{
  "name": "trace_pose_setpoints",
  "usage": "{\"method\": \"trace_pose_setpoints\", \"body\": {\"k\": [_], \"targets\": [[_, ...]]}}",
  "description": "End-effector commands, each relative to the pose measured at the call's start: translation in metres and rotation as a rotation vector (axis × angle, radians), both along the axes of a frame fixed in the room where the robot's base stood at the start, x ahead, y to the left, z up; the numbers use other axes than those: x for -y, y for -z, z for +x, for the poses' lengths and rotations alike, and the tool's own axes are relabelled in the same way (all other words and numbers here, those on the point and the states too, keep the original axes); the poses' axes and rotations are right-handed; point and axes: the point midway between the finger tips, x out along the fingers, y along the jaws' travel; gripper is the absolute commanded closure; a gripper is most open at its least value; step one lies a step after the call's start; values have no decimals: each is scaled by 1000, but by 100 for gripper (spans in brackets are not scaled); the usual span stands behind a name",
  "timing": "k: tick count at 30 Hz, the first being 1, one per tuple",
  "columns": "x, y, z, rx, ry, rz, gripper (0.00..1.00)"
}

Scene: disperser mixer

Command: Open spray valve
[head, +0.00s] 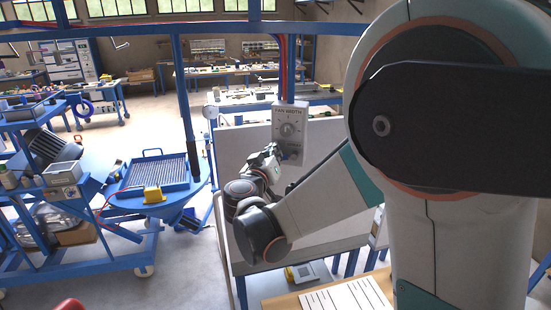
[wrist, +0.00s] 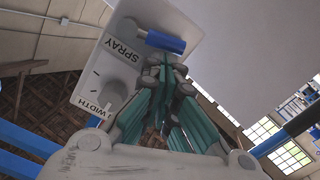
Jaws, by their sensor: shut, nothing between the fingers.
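The spray valve has a blue handle (wrist: 165,42) on a grey stem, beside the word SPRAY on a white control panel (wrist: 196,28). In the wrist view the handle lies roughly crosswise, just beyond the tips of my gripper (wrist: 167,62). My gripper is shut and empty, with its fingertips close to the handle; I cannot tell whether they touch it. In the head view the panel (head: 307,142) hangs on a blue post, and my gripper (head: 279,152) is at its lower part. The handle is largely hidden there.
A fan width knob (wrist: 113,92) sits on the same panel, close beside my fingers. A pale board (head: 240,150) stands behind my arm. A blue round table (head: 190,195) with a filter tray and yellow block (head: 154,194) stands at left. Floor between is open.

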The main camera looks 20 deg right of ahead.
Motion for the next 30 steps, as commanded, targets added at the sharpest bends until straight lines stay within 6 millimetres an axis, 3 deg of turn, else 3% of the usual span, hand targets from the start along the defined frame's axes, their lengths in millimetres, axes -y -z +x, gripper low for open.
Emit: {"method": "trace_pose_setpoints", "body": {"k": [1, 30], "targets": [[-1, 8, 0, -21, 0, -36, 100], [6, 54, -3, -474, 0, -819, 100]]}}
